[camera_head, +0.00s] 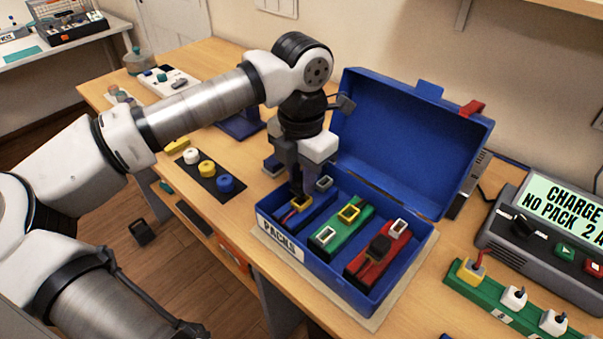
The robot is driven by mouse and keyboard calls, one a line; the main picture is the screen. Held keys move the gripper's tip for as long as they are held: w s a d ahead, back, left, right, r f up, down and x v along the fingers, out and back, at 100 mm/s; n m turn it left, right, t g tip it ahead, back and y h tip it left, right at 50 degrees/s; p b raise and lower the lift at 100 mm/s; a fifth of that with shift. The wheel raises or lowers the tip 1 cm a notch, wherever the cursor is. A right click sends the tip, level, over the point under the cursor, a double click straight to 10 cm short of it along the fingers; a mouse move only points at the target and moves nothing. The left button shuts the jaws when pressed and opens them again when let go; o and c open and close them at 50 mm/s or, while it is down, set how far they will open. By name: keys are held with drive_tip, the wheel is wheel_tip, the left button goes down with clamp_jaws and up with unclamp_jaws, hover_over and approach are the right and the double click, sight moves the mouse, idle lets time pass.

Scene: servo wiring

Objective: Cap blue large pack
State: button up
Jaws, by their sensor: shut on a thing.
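The open blue case (283,245) labelled PACKS stands on the table. In its left part, a yellow socket (302,203) with a red lead and a whitish-rimmed socket (324,183) show. The blue pack body there blends with the blue case, so I cannot tell its outline. My gripper (297,192) points down over this left part, just above or at the yellow socket. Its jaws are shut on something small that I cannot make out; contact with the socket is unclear.
A dark mat (208,187) left of the case holds white, yellow and blue round pieces. The case lid (400,140) stands open behind. A grey charger (535,235) and a green strip with plugs (490,303) are at right. Bare table lies between mat and case.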

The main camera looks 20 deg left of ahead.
sight(301, 181)
drive_tip(key=shift+f+b, duration=1.25)
drive_tip(key=shift+f, duration=0.1)
drive_tip(key=o, duration=1)
drive_tip(key=shift+r, duration=0.1)
drive_tip(key=shift+o, duration=0.2)
wheel_tip(301, 181, up, 14)
drive_tip(key=p, duration=0.8)
